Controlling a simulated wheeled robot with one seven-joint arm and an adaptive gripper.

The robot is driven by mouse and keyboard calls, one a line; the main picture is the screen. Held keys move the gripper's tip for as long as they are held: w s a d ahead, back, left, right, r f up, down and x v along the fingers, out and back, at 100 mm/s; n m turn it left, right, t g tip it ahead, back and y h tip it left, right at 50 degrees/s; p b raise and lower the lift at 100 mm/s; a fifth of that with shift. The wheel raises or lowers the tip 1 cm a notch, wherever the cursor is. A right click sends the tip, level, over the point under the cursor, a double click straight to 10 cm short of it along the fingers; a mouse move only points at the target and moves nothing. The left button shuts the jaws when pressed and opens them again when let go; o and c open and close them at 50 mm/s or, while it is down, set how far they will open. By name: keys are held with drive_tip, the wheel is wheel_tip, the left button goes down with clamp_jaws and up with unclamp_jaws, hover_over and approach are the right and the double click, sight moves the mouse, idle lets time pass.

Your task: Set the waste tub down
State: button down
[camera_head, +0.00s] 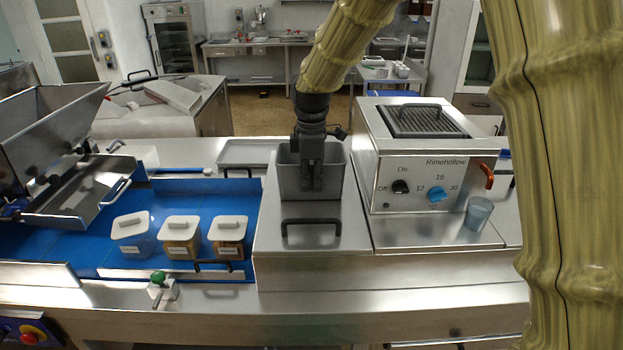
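The waste tub (337,181), a grey open-topped box, is upright at the back of a steel lid (269,236), left of the control box. My gripper (311,181) points down over the tub's near wall. One dark finger shows outside that wall; the other side of the grip is hidden inside the tub. It appears shut on the near wall. I cannot tell whether the tub's base touches the lid or is slightly above it.
A black handle (311,222) stands on the lid in front of the tub. The Rimehollow control box (425,180) is close on the right, with a blue cup (478,213) before it. Lidded containers (180,237) stand left on a blue surface. A shallow tray (243,152) lies behind.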

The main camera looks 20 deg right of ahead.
drive_tip(key=c, duration=1.6)
unclamp_jaws()
drive_tip(key=shift+f, duration=0.1)
drive_tip(key=shift+c, duration=0.2)
